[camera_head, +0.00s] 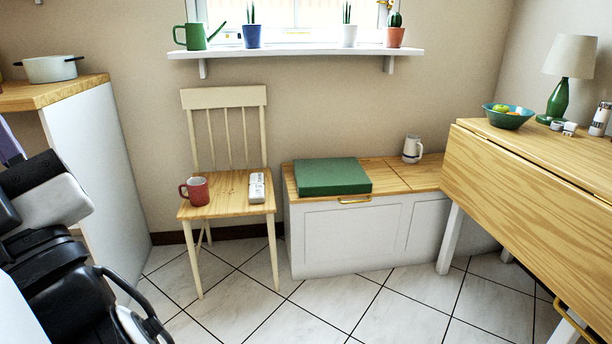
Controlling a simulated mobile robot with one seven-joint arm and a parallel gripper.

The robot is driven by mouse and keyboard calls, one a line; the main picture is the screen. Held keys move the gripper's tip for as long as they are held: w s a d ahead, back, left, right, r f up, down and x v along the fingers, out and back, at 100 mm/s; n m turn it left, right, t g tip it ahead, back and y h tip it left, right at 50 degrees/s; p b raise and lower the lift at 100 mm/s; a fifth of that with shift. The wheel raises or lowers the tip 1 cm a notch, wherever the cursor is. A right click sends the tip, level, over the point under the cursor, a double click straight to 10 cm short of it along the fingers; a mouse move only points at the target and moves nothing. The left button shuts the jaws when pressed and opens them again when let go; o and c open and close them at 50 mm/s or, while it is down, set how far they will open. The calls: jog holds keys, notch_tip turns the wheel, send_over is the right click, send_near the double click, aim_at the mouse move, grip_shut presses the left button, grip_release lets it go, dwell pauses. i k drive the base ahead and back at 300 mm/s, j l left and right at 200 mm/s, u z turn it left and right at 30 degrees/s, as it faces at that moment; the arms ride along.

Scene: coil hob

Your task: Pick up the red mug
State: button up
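The red mug (199,190) stands upright on the wooden seat of a cream chair (224,207), near the seat's left edge. Its handle points to the left and its white inside shows at the top. Nothing covers it. Parts of my arm, black and white, show at the lower left of the head view, well apart from the mug. I cannot make out my gripper's fingers in this view.
A white remote-like object (257,187) lies on the seat's right side. A storage bench (345,235) to the right bears a green cushion (333,176) and a white mug (412,149). A wooden table (530,165) stands at right, a white cabinet (95,170) at left. Tiled floor (300,322) in front is clear.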

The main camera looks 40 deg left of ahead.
aim_at(198, 189)
jog(key=u, duration=1.65)
